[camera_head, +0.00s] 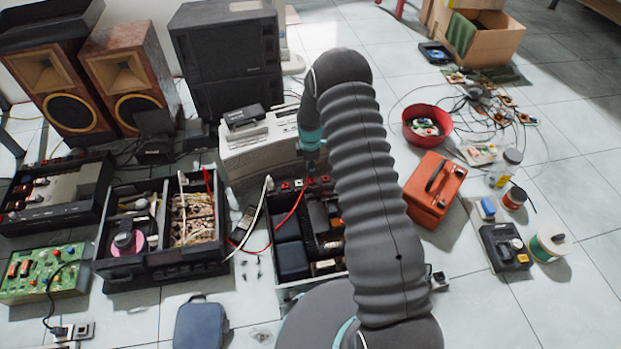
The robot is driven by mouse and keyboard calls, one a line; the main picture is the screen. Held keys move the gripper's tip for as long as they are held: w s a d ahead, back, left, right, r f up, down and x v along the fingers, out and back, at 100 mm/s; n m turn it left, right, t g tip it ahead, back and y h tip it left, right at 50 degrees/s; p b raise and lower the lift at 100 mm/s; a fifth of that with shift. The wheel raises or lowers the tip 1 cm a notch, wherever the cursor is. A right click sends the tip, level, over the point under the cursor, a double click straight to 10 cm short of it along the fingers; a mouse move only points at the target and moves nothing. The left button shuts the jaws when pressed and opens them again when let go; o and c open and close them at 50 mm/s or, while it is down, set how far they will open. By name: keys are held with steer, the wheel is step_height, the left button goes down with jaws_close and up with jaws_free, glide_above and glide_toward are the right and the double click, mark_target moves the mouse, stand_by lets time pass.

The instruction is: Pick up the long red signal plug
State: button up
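A red plug with a red cable (291,214) stands near the back edge of the open amplifier chassis (285,290) in the middle. The cable loops down and left from it. My gripper (311,172) points down just above the chassis's back edge, at or very close to this red plug. It is small and partly dark here, so I cannot tell whether its fingers are open, shut or touching the plug. Another red plug end (207,178) shows at the open black case on the left. My ribbed arm hides the right part of the chassis.
A white device (262,145) stands just behind the chassis. A white cable (258,215) runs beside the red one. An orange toolbox (434,190) and a red bowl (427,124) are on the right. Tall speakers (130,75) stand back left. Tiled floor is free at far right.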

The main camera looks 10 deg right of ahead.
mark_target(312, 179)
steer(key=f, duration=0.4)
steer(key=shift+s+d+f, duration=0.15)
steer(key=shift+d+f, duration=0.15)
jaws_close()
